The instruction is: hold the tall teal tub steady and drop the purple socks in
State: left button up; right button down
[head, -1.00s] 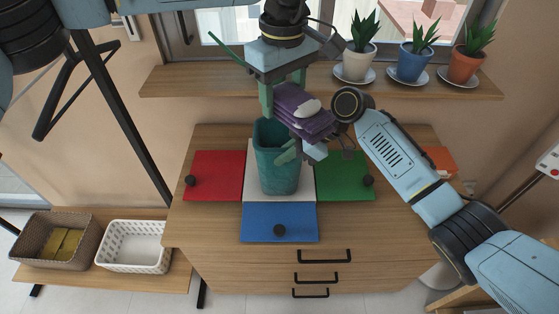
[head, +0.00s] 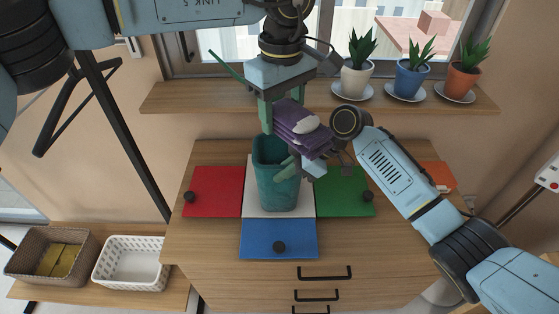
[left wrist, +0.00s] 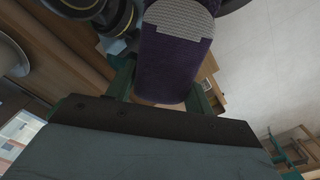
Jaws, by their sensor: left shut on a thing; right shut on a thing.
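The tall teal tub (head: 277,188) stands upright on the white middle square of the cabinet top. My left gripper (head: 291,124) is shut on the purple socks (head: 298,128), a folded bundle with a pale grey patch, held above the tub's rim toward its right side. The socks also show close up in the left wrist view (left wrist: 175,62). My right gripper (head: 289,167) is shut on the tub at its upper right side. The socks and gripper parts hide some of the rim, and the tub's inside is mostly hidden.
Red (head: 214,190), green (head: 343,190) and blue (head: 279,239) panels with dark knobs surround the white square (head: 252,203). Potted plants (head: 357,78) stand on the shelf (head: 190,98) behind. A brown basket (head: 48,258) holding yellow cloth and a white basket (head: 130,264) sit lower left.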

jog(key=shift+f, duration=0.1)
pick_arm(q)
jog(key=w+d+r+n+g+h, duration=0.1)
jog(key=w+n+g+h, duration=0.1)
jog(key=w, duration=0.6)
jog(key=shift+r+n+g+h, duration=0.15)
jog(key=shift+n+g+h, duration=0.25)
jog(key=shift+h, duration=0.5)
jog(key=shift+w, duration=0.1)
